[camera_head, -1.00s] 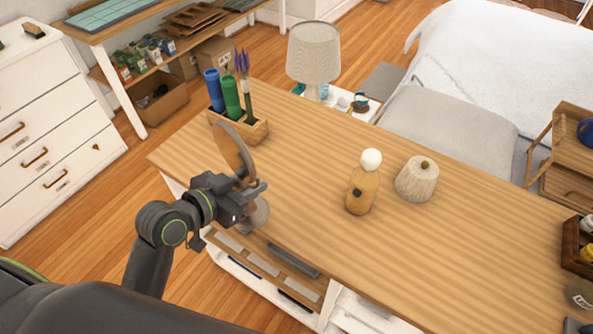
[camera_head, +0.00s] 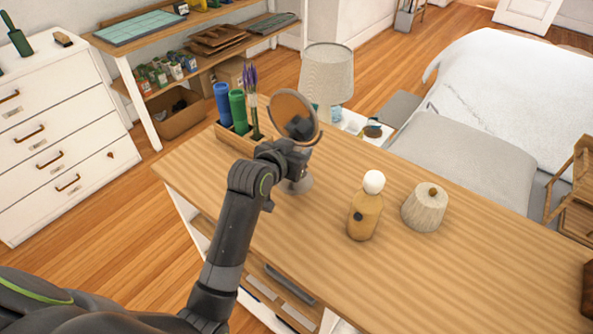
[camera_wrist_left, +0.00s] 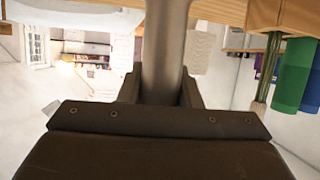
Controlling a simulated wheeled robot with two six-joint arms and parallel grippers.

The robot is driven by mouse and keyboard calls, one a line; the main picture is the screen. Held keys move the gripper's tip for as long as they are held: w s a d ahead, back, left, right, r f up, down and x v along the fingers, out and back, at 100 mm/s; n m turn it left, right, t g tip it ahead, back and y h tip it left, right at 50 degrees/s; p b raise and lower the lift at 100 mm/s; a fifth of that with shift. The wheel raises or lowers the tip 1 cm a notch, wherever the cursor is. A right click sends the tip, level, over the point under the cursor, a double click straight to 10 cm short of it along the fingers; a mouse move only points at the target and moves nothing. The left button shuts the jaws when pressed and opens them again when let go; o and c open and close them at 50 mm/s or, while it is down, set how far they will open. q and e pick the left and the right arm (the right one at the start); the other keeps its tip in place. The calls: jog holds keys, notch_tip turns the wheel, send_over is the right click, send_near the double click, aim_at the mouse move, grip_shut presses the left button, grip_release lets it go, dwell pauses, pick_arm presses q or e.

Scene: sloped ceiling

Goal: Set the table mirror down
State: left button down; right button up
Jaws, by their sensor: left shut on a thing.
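The table mirror (camera_head: 293,108) has a round glass in a rim, a stem and a grey base (camera_head: 300,186). My left gripper (camera_head: 297,150) is shut on its stem, which also shows between the fingers in the left wrist view (camera_wrist_left: 165,45). The mirror is upright over the left part of the wooden table top (camera_head: 460,268). I cannot tell whether its base touches the wood. The gripper hides part of the stem. My right gripper is not in view.
A wooden bottle (camera_head: 363,215) with a white ball top and a ribbed pot (camera_head: 424,208) stand to the right. The table between mirror and bottle is clear.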

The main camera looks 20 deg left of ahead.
pick_arm(q)
jog(key=shift+f, duration=2.4)
jog(key=c, duration=1)
grip_release()
jog(key=shift+f, duration=0.1)
jog(key=shift+c, duration=0.2)
jog(key=v, duration=1.2)
jog(key=shift+b, duration=0.3)
